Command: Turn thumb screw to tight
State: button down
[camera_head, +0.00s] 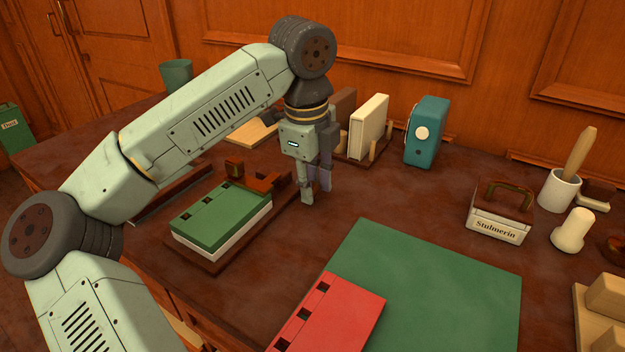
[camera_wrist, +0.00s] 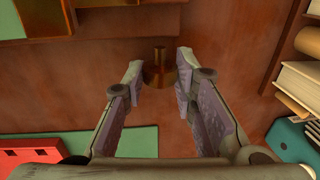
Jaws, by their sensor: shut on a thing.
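The thumb screw (camera_wrist: 159,70) shows in the wrist view as a small brass-coloured knob with an upright stub, on a red-brown surface. My gripper (camera_wrist: 160,82) points down at it, with one finger on each side of the knob, and is shut on it. In the head view my gripper (camera_head: 312,192) is low beside the right end of a wooden device holding a green book (camera_head: 215,212). The thumb screw is hidden behind the fingers there. Its markings, if any, and its turned angle cannot be made out.
A red book (camera_head: 335,315) lies on a green mat (camera_head: 440,290) in front. Upright books in a rack (camera_head: 369,127) and a teal box (camera_head: 427,132) stand behind my gripper. A labelled box (camera_head: 500,215) stands at the right. Bare tabletop lies between.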

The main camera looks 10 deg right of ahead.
jog(key=shift+w+d+r+g+y+p, duration=0.15)
jog(key=shift+r+g+y+p, duration=0.25)
jog(key=shift+g+y+p, duration=0.55)
jog(key=shift+d+f+g+y+p, duration=0.1)
jog(key=shift+f+g+y+p, duration=0.2)
jog(key=shift+p, duration=0.6)
jog(key=shift+w+f+g+y, duration=0.1)
jog(key=shift+f+g+y, duration=0.05)
jog(key=shift+g+y, duration=0.2)
jog(key=c, duration=1.3)
grip_release()
jog(key=v, duration=0.7)
jog(key=shift+r, duration=0.3)
